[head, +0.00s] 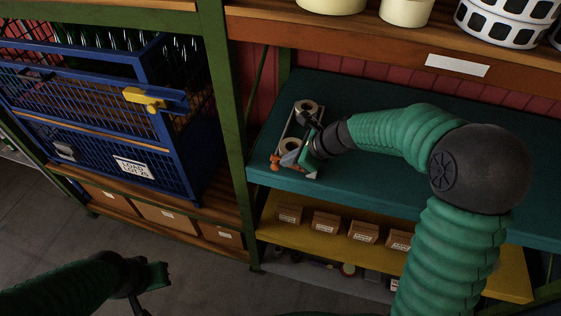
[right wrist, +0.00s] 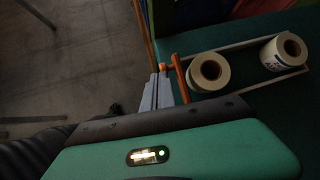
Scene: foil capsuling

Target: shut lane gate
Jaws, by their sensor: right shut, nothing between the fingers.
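A narrow lane (right wrist: 237,45) with pale rails lies on the teal shelf and holds two cream rolls (right wrist: 208,72). In the right wrist view an orange gate bar (right wrist: 179,78) runs across the lane's left end; I cannot tell if it is fully shut. My right gripper (right wrist: 160,78) is shut and empty, its grey fingers just left of the bar, by a small orange knob. Contact is unclear. In the head view the right gripper (head: 291,159) is at the lane's near end and partly hides it. My left gripper (head: 150,286) hangs over the floor, its fingers unclear.
The teal shelf (head: 375,110) is clear behind my right arm. Boxes (head: 326,222) stand on the yellow shelf below. A blue mesh cage (head: 100,105) with a yellow latch (head: 145,98) and bottles stands at left, beyond a green post (head: 228,120). An upper shelf holds tins.

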